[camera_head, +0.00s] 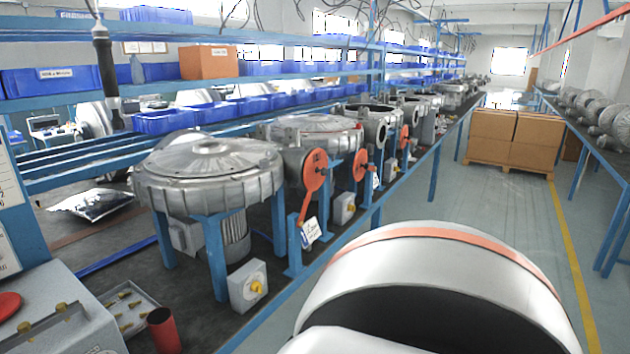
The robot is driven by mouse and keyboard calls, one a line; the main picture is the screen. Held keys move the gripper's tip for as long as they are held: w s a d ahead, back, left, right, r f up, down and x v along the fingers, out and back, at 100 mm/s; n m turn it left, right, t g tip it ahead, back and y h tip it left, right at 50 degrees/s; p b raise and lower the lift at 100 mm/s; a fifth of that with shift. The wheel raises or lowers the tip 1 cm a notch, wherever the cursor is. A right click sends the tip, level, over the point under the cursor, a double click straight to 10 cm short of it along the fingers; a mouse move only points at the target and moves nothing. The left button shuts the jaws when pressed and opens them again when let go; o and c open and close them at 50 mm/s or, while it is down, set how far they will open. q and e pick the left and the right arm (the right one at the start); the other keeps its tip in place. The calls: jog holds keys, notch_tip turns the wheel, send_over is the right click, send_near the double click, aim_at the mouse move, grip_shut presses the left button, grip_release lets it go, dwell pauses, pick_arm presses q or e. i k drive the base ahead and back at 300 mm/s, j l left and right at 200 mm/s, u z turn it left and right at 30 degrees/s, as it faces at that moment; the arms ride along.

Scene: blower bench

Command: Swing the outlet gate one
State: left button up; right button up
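The nearest blower (210,172) is a round grey metal housing on blue legs on the bench. At its right side, an orange-red outlet gate (315,170) stands against the outlet, with its narrow handle (304,208) pointing down and slightly left. A white tag (309,233) hangs by the handle's lower end. The gate seems to cover most of the outlet, but its far side is hard to tell. A second orange gate (361,164) and a third (404,136) show on blowers farther along. Neither gripper is in view.
A grey switch box with a yellow knob (248,286) stands in front of the nearest blower. A red cup (163,331) and a tray of brass fittings (127,308) are at lower left. A large white rounded part of mine fills the lower right. Cardboard boxes (533,140) stand in the aisle.

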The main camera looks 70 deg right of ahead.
aim_at(315, 171)
jog(key=z, duration=2.2)
